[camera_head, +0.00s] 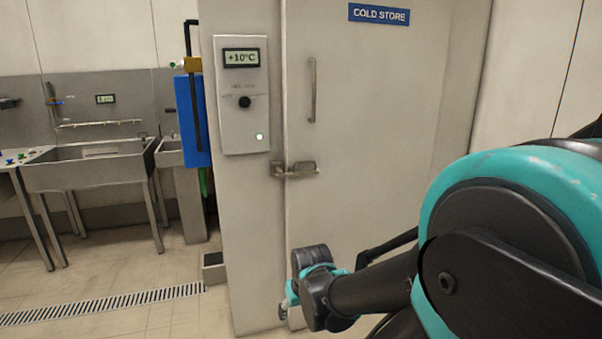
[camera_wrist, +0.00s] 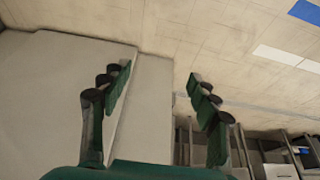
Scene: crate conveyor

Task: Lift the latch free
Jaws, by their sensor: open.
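The latch (camera_head: 295,169) is a metal piece set across the left edge of the cold store door (camera_head: 390,120), below the long vertical door handle (camera_head: 312,90). The door looks shut against its frame. My arm reaches in from the right in the head view, with its end low in front of the door, below the latch. The fingertips are hidden there. In the wrist view my gripper (camera_wrist: 160,80) is open and empty, its two fingers wide apart. I cannot make out the latch in the wrist view.
A control panel (camera_head: 244,95) reading +10°C, with a green light, is left of the door. Steel sinks (camera_head: 85,172) stand farther left. A floor drain (camera_head: 100,304) crosses clear floor at the lower left. A blue board (camera_head: 192,120) hangs beside the cold store.

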